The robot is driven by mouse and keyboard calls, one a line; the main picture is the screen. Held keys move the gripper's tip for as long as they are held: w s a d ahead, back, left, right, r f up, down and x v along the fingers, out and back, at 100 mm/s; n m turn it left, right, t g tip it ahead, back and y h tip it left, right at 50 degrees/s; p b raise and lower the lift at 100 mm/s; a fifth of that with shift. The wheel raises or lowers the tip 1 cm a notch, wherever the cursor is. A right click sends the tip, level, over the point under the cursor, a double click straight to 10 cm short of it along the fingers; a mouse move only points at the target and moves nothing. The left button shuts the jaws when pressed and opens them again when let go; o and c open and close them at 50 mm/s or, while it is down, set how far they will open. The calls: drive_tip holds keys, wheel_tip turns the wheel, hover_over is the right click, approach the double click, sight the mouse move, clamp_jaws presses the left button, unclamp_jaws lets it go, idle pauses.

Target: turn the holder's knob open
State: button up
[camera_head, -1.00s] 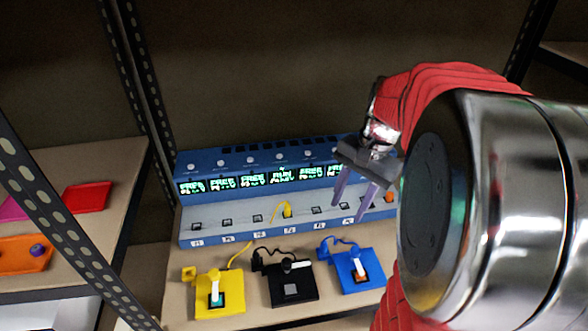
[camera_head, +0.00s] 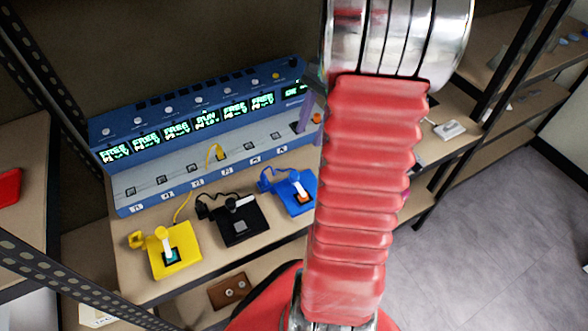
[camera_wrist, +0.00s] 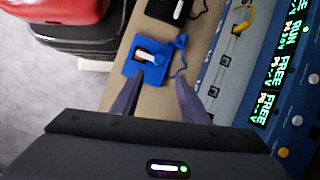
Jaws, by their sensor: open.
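A yellow holder (camera_head: 175,253), a black holder (camera_head: 243,225) and a blue holder (camera_head: 299,194) stand in a row on the shelf. I cannot tell which part is the knob. In the wrist view the blue holder (camera_wrist: 155,73) lies just beyond my gripper (camera_wrist: 158,88), and the black holder (camera_wrist: 160,8) is at the top edge. My gripper is open and empty, its two purple fingers apart. In the head view my arm hides most of it; a purple finger shows near the station's right end.
A blue station (camera_head: 150,126) with several lit displays runs behind the holders; one reads RUN. A yellow cable joins it to the yellow holder. A small white device (camera_head: 449,130) sits on the shelf at right. Perforated uprights (camera_head: 45,75) stand left. Grey floor is open at right.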

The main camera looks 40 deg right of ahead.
sight(294, 173)
drive_tip(key=x, duration=1.3)
drive_tip(key=shift+f, duration=0.25)
drive_tip(key=shift+c, duration=0.5)
drive_tip(key=c, duration=0.9)
drive_tip(key=shift+a, duration=0.25)
clamp_jaws()
drive_tip(key=shift+d, duration=0.15)
